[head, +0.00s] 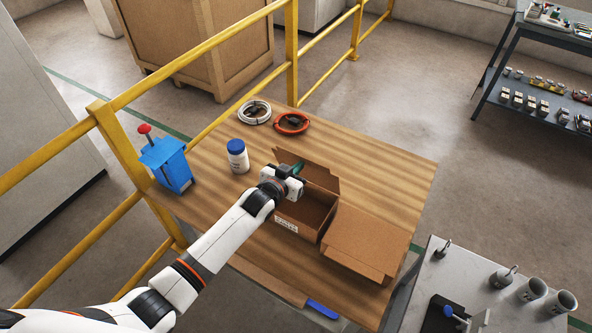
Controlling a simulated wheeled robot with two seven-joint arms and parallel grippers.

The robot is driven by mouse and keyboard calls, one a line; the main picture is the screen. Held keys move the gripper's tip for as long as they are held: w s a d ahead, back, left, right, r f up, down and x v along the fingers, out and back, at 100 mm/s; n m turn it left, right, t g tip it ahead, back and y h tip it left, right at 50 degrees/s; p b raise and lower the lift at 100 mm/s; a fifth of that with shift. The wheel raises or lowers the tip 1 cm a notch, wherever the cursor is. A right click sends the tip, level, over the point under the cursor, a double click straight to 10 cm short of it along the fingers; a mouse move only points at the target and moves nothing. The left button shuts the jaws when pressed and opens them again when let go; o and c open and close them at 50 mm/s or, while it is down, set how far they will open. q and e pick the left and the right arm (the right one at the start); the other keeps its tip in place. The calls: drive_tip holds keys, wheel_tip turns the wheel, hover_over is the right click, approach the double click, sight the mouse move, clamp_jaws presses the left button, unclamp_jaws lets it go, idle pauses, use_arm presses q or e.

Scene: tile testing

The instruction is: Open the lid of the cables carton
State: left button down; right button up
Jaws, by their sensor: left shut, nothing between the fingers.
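The cables carton (290,224) is a brown cardboard box with a white label on its front, standing on the wooden table. Its inside shows and looks empty where I can see it. One panel (362,245) is folded out to the right, low over the table. Another flap (318,176) stands up at the back. My left gripper (299,169) is shut and empty, above the left part of the carton and close to the back flap. Whether it touches the flap I cannot tell. It hides the carton's left back part. My right gripper is not in view.
On the wooden table (400,180) stand a white bottle with a blue cap (237,157), a white cable coil (255,112) and a red one (291,123). A blue box with a red knob (168,165) and yellow railing (110,130) are at left. A blue-handled tool (322,309) lies at the front edge.

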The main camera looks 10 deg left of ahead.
sight(306, 169)
use_arm(q)
drive_tip(key=shift+w+d+r, duration=0.2)
drive_tip(key=shift+w+r, duration=0.1)
drive_tip(key=shift+w, duration=0.25)
drive_tip(key=shift+w+d+r, duration=0.2)
drive_tip(key=shift+w+r, duration=0.05)
drive_tip(key=shift+w, duration=0.25)
drive_tip(key=shift+w+d+r+b, duration=0.15)
drive_tip(key=shift+w+d+b, duration=0.15)
drive_tip(key=shift+w, duration=0.3)
drive_tip(key=shift+w+d+r+b, duration=0.15)
drive_tip(key=shift+w+b, duration=0.25)
drive_tip(key=shift+w, duration=0.2)
drive_tip(key=shift+w+r, duration=0.1)
drive_tip(key=shift+w, duration=0.05)
drive_tip(key=shift+w+d, duration=0.1)
drive_tip(key=shift+w, duration=0.05)
